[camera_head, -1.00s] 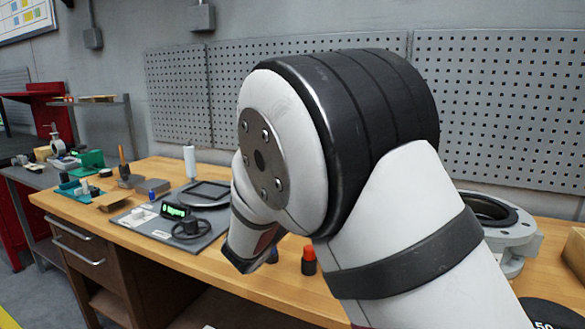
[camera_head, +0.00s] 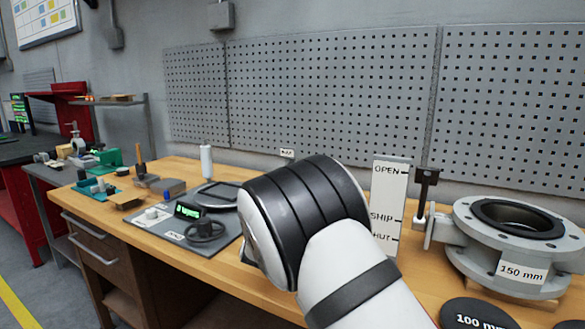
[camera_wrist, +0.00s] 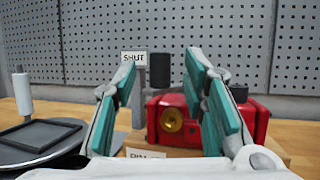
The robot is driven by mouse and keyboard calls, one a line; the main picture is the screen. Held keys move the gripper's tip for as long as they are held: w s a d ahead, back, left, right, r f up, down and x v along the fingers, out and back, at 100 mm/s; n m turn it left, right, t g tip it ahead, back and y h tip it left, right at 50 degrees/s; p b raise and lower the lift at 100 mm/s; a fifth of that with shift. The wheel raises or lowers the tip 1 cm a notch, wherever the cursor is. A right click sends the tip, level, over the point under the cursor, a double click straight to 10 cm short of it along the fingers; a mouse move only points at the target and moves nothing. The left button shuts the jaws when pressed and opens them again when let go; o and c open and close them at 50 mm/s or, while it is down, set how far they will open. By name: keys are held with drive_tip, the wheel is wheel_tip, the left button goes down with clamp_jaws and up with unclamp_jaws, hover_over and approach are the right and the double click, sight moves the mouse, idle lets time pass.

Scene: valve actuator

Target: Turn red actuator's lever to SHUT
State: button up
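The red actuator (camera_wrist: 257,118) sits on the bench in the wrist view, with a round brass-coloured part on its front. A dark upright cylinder (camera_wrist: 160,71), apparently the lever's grip, stands behind the gap between my fingers. A white SHUT label (camera_wrist: 133,58) is just left of it. My gripper (camera_wrist: 163,72) is open, its green-padded fingers on either side of the cylinder in the picture. No contact with it shows. The right finger covers part of the actuator. In the head view my arm hides the actuator and gripper.
A white board (camera_head: 388,190) marked OPEN at its top stands right of my arm, beside a flanged 150 mm valve body (camera_head: 515,240). A grey panel (camera_head: 165,232) with a handwheel lies left. A white cylinder (camera_head: 206,160) stands behind it. Pegboard (camera_head: 330,85) closes the back.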

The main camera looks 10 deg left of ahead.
drive_tip(key=shift+x, duration=2.3)
clamp_jaws()
